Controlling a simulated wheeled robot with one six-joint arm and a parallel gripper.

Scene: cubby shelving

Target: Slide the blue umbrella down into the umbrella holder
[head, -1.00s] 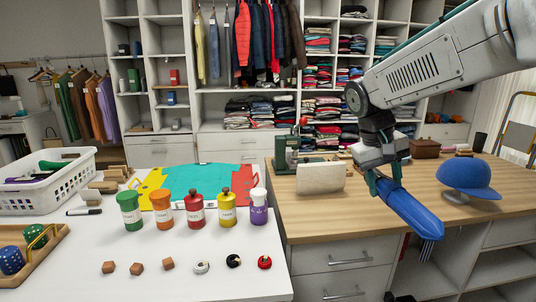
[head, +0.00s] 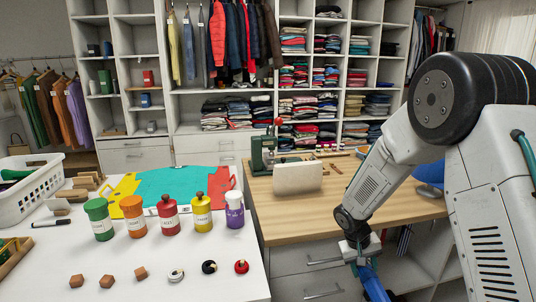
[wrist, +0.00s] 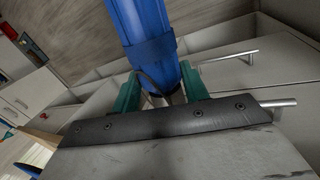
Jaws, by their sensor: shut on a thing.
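The blue umbrella (head: 373,284) is in my gripper at the lower right of the head view, in front of the wooden counter's drawers. Its lower part runs out of the picture. In the wrist view the folded blue umbrella (wrist: 148,40) with its strap stands between the two green fingers of my gripper (wrist: 160,92), which are shut on it near its end. The umbrella holder cannot be made out in the head view or the wrist view.
A wooden-topped counter (head: 300,222) with drawers stands behind my gripper. A drawer handle (head: 325,260) juts from its front. A white table (head: 165,262) with several bottles and small pieces is to the left. A blue cap (head: 430,174) is partly hidden behind my arm.

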